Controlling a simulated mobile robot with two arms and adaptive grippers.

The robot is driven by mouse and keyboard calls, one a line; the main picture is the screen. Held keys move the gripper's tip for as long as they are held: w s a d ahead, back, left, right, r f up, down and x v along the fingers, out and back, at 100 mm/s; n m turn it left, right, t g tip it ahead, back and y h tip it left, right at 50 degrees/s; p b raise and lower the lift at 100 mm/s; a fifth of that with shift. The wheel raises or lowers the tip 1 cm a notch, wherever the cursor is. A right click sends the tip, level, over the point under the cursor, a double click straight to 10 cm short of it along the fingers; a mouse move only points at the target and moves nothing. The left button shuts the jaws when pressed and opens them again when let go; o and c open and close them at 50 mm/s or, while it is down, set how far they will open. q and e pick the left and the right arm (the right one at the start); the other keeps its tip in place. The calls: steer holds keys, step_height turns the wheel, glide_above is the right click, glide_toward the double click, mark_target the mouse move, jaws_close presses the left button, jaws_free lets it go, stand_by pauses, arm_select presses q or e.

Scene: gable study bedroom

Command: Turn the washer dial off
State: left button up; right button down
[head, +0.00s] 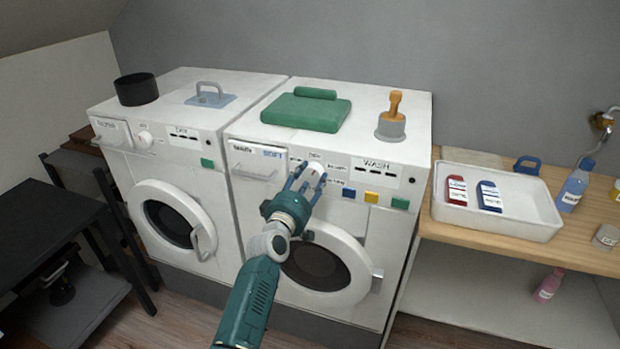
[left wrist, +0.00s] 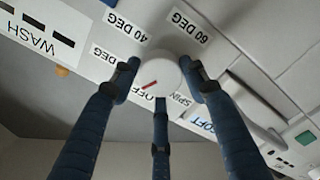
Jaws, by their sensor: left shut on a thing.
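The washer (head: 395,240) is the right of two white front-loading machines, with a WASH label on its panel. Its round white dial (head: 316,167) also shows in the left wrist view (left wrist: 162,70). A red pointer line on the dial (left wrist: 149,85) points down-left in that view, towards the OFF label (left wrist: 127,98). Labels for 40 DEG, 60 DEG and SPIN stand around the dial. My left gripper (head: 306,180) has its blue fingers closed around the dial's rim; it also shows in the left wrist view (left wrist: 162,88). My right gripper is out of view.
Below the panel are a blue (head: 349,193), a yellow (head: 372,197) and a green button (head: 400,203). A detergent drawer (head: 252,165) is left of the dial.

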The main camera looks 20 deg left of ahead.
arm_select(q)
steer(key=n, duration=0.5)
steer(key=shift+a+r, duration=0.25)
stand_by(0.5)
steer(key=o, duration=1.1)
steer(key=shift+o, duration=0.3)
steer(key=shift+a+f, duration=0.1)
steer(key=shift+f, duration=0.1)
